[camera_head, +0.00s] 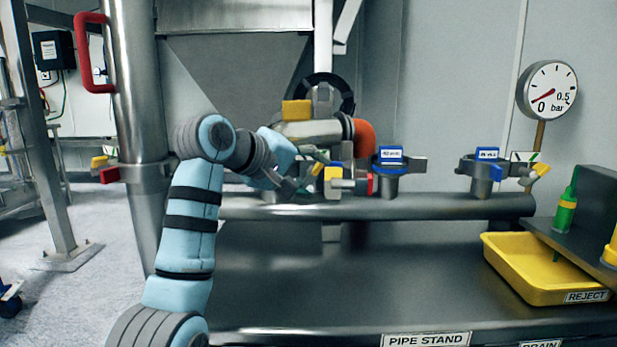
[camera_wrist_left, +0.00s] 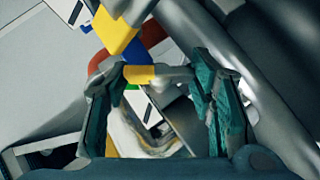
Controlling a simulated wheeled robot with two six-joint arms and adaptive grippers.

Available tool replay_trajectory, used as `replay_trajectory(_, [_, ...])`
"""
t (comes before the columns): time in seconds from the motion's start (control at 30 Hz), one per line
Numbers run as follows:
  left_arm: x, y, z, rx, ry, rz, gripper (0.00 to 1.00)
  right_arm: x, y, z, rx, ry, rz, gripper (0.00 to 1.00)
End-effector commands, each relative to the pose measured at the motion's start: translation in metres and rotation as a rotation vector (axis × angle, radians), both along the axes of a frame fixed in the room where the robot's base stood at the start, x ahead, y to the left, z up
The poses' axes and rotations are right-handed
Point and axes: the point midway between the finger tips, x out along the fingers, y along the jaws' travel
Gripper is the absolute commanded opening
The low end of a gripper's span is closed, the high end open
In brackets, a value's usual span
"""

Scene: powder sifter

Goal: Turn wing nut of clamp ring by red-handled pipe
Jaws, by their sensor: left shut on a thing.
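The steel pipe with the red handle (camera_head: 82,50) stands at the left in the head view. A clamp ring (camera_head: 150,172) sits around it, with a yellow wing nut (camera_head: 99,161) and a red part beside it. My left gripper (camera_head: 316,180) is well right of that ring, by a yellow-and-grey part (camera_head: 333,173) near the middle. In the left wrist view, my left gripper (camera_wrist_left: 157,92) is shut on a small grey-and-yellow piece (camera_wrist_left: 140,74); exactly what it belongs to is unclear. My right gripper is not in view.
A silver cylinder with an orange end (camera_head: 364,138) lies just above my left gripper. Blue-labelled clamps stand on the horizontal pipe (camera_head: 430,207). A yellow reject tray (camera_head: 500,270) is at the right. The dark bench front is clear.

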Motion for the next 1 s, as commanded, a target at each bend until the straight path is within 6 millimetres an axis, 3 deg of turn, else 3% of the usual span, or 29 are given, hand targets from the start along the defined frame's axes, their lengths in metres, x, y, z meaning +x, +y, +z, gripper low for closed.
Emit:
replay_trajectory(0.5, [0.0,0.002,-0.005,-0.357,0.0,0.002,0.22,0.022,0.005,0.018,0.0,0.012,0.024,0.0])
replay_trajectory(1.0, [0.0,0.002,-0.005,-0.453,0.001,0.001,0.22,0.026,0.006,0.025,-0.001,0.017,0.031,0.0])
